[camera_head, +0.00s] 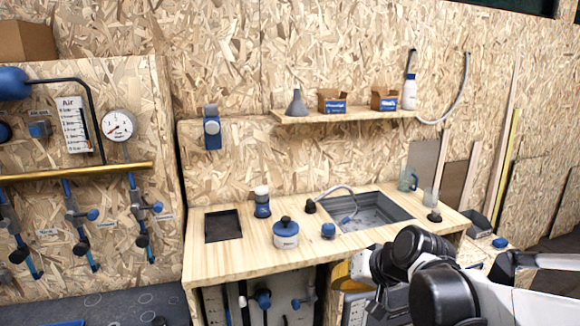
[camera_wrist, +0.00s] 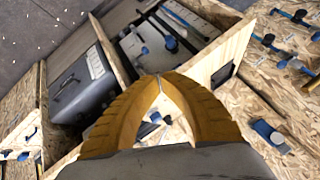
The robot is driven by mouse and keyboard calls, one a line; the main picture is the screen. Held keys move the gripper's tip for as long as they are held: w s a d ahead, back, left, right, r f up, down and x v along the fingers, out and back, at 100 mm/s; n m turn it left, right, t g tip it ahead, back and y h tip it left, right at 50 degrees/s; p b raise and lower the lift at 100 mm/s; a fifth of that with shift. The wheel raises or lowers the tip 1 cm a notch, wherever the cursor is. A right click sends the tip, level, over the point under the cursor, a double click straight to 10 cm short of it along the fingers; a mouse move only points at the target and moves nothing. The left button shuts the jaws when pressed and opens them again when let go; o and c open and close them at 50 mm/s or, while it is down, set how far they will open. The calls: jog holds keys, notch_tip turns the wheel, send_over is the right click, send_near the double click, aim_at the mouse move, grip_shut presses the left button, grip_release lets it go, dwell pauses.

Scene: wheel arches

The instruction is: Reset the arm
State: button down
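My gripper (camera_wrist: 160,80) shows in the wrist view with two ribbed yellow fingers. Their tips meet, and nothing is held between them. The gap lower between the fingers only shows the scene behind. In the head view my arm (camera_head: 435,280), with black joints and a white link, stands at the lower right, in front of the wooden workbench (camera_head: 240,262). A yellow patch at the bench's front edge there may be part of the gripper, but I cannot tell. In the wrist view the bench's open lower compartments appear tilted beyond the fingers.
On the bench are a sink (camera_head: 372,212), a white jar with blue lid (camera_head: 286,236), a blue-and-white container (camera_head: 262,203) and a small blue item (camera_head: 328,230). Valves and a gauge (camera_head: 117,125) are on the left wall.

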jog(key=s+d+h, duration=0.2)
jog(key=s+d, duration=0.1)
jog(key=s, duration=0.6)
jog(key=s+d+n+h, duration=0.1)
jog(key=s+d, duration=0.3)
jog(key=s, duration=0.4)
jog(key=shift+s+d+r+t+h, duration=0.2)
jog(key=shift+s+r+t+h, duration=0.15)
jog(key=shift+h, duration=0.35)
